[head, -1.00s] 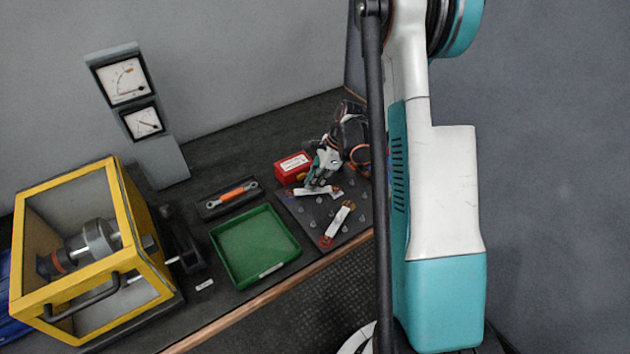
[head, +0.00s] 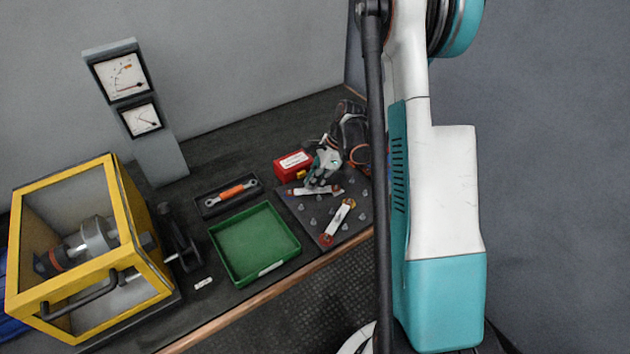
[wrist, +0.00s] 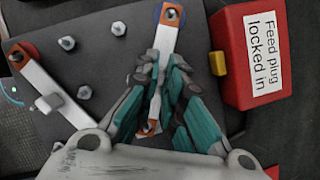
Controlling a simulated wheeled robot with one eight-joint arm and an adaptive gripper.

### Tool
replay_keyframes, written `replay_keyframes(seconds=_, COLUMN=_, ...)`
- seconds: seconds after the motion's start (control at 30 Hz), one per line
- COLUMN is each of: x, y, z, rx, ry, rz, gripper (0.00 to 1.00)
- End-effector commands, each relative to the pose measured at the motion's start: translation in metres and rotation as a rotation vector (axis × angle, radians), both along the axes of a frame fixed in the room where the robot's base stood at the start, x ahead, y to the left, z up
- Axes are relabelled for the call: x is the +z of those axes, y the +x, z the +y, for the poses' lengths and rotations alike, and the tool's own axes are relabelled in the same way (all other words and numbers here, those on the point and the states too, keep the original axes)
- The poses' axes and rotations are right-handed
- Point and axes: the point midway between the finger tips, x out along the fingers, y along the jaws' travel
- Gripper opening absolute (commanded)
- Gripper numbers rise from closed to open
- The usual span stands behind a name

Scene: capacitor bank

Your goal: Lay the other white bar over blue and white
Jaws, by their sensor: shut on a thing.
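My gripper (wrist: 160,72) is shut on a white bar (wrist: 163,44) with copper-coloured ends. The held bar also shows in the head view (head: 314,191), below my gripper (head: 320,180), low over the dark board (head: 317,227). In the wrist view its far end is at a blue mark (wrist: 173,4), and its near end lies between my fingers. I cannot tell whether it touches the board. A second white bar (head: 338,221) with copper-coloured ends lies on the board nearer the table's front edge; it is at the left in the wrist view (wrist: 53,88).
Several grey studs stand on the board. A red box labelled "Feed plug locked in" (wrist: 257,55) with a yellow tab stands close beside my gripper. A green tray (head: 255,245), a wrench holder (head: 228,197) and a yellow-framed case (head: 90,250) lie left.

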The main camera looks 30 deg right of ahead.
Motion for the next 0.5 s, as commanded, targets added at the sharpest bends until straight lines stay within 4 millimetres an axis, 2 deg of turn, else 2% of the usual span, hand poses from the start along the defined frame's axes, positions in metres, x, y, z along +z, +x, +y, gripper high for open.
replay_keyframes(seconds=0.07, x=-0.0014, y=0.0000, z=0.0000, rx=0.000, ry=0.000, rz=0.000, gripper=0.00)
replay_keyframes(seconds=0.1, x=-0.0012, y=0.0000, z=0.0001, rx=0.000, ry=0.000, rz=0.000, gripper=0.13)
replay_keyframes(seconds=0.2, x=-0.0009, y=0.0000, z=0.0000, rx=0.000, ry=0.000, rz=0.000, gripper=0.32)
replay_keyframes(seconds=0.5, x=-0.0009, y=-0.0001, z=0.0001, rx=0.000, ry=0.000, rz=0.000, gripper=0.32)
